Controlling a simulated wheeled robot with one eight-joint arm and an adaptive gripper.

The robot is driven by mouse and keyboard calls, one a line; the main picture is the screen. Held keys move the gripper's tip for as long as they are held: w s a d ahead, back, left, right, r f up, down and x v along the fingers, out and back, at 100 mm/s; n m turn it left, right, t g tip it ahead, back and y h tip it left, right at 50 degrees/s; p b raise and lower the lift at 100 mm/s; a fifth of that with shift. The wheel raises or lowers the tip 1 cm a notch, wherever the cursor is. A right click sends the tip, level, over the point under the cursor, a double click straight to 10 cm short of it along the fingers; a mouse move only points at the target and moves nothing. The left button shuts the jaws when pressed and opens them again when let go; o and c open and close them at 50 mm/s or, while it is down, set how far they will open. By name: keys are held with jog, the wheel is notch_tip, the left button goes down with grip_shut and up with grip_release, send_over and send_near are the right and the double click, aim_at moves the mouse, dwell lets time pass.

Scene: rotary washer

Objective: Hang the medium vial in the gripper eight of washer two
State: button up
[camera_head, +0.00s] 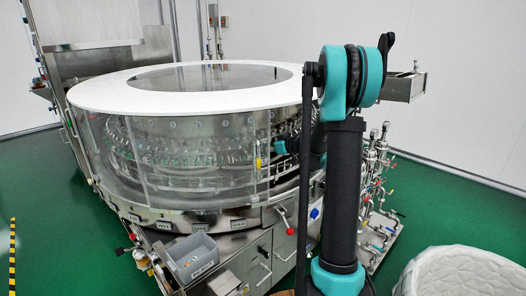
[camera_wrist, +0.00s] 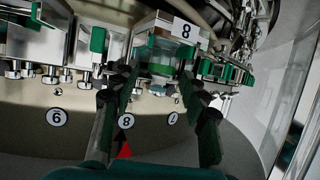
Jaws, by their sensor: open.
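The washer (camera_head: 185,150) is a large round machine with a white ring top and clear panels. In the wrist view, a holder with a plate marked 8 (camera_wrist: 185,29) is straight ahead, with green pads. A clear, glassy piece (camera_wrist: 162,55), perhaps the medium vial, shows between these pads; its outline is unclear. My gripper (camera_wrist: 158,85) is open, its two dark fingers below and to either side of this piece. I cannot tell whether they touch it. In the head view, my gripper is mostly hidden at the washer's right opening, behind my arm.
Neighbouring holders with green pads (camera_wrist: 98,38) flank the marked one closely. A clear panel (camera_wrist: 270,75) stands at right. A grey bin (camera_head: 192,262) hangs on the washer's front.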

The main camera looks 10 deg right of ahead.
jog(key=v, duration=1.2)
jog(key=shift+c, duration=0.3)
dwell(0.6)
